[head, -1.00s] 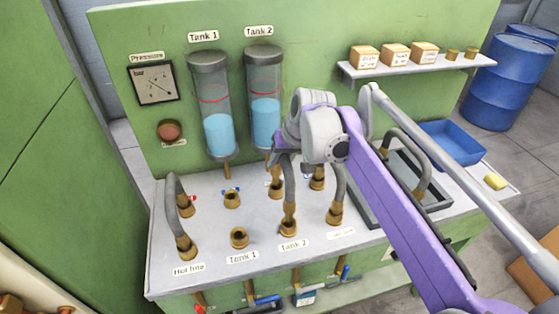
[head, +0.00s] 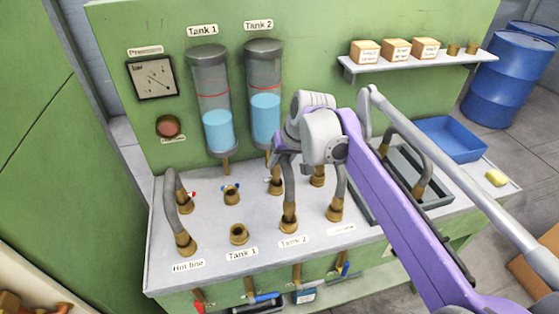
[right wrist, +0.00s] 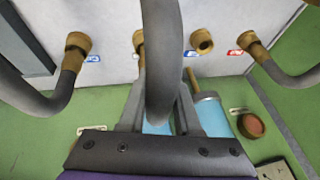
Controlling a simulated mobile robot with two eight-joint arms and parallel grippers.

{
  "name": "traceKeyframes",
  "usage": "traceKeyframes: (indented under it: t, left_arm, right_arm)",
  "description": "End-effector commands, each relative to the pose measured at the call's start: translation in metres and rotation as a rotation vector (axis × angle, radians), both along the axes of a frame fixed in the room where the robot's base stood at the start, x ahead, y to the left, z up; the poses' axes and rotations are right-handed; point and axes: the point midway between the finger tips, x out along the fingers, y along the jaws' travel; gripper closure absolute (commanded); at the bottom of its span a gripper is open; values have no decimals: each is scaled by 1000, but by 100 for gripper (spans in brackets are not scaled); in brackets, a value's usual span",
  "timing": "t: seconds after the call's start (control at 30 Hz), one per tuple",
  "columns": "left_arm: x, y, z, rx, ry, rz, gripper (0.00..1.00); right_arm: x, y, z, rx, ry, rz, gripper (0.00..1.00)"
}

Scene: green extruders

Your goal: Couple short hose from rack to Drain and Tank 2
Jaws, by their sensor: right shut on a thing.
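My right gripper (head: 284,152) is shut on a grey curved hose (head: 290,185) above the bench; both also show in the right wrist view, the gripper (right wrist: 160,118) and the hose (right wrist: 160,50). The hose's front brass end (head: 288,222) stands upright at the port labelled Tank 2 (head: 294,241). Whether its other end meets the back brass fitting (head: 276,186) is hidden by the gripper. Right of it another hose (head: 338,185) arches from a front port with an unreadable label (head: 341,230) to a back port. A dark rack tray (head: 440,200) holds one hose (head: 425,160). My left gripper is not in view.
A hose (head: 172,205) arches at Hot line on the left. The Tank 1 port (head: 239,234) and the one behind it (head: 231,194) are bare. Two glass tanks (head: 210,100) hang behind. A blue bin (head: 450,140) and yellow sponge (head: 496,177) are right; my arm crosses the bench's right side.

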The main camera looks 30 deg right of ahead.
Motion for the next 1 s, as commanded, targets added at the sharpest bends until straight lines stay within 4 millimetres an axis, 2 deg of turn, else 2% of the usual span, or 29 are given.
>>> traceKeyframes:
  t: [1.0]
  left_arm:
    - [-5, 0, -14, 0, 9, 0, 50]
  right_arm:
    - [0, 0, -21, 0, 0, 0, 100]
